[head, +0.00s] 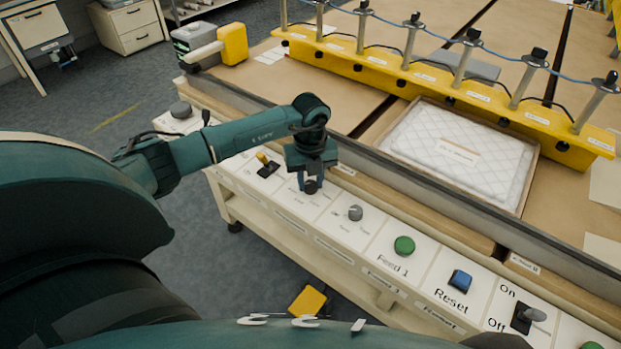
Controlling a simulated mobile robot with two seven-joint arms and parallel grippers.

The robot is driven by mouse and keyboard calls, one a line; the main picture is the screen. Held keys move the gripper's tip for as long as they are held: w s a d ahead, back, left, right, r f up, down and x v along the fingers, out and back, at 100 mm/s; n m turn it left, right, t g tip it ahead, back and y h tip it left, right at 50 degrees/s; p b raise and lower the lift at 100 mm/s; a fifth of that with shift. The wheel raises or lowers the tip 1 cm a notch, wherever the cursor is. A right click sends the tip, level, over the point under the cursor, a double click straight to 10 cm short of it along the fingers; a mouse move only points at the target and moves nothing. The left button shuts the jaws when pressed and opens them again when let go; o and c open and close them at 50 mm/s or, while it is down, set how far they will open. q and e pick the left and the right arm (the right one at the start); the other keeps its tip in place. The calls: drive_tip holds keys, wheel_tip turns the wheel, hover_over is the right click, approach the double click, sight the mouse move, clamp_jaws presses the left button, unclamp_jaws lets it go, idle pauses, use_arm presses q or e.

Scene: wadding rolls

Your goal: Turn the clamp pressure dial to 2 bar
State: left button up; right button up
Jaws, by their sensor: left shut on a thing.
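My left gripper (310,186) points down at the control panel (333,207) along the front of the machine. It is shut on a small dark dial (311,188), which stands on a white panel plate with small printed marks around it. The gripper covers much of the dial and its plate, so the dial's setting cannot be read. A grey knob (355,213) sits on the plate to the right of it, also with small marks. My right gripper is not in view.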

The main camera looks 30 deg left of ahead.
sight(310, 184)
use_arm(q)
drive_tip(key=o, duration=1)
drive_tip(key=shift+c, duration=0.2)
wheel_tip(310, 184, up, 13)
drive_tip(key=b, duration=0.1)
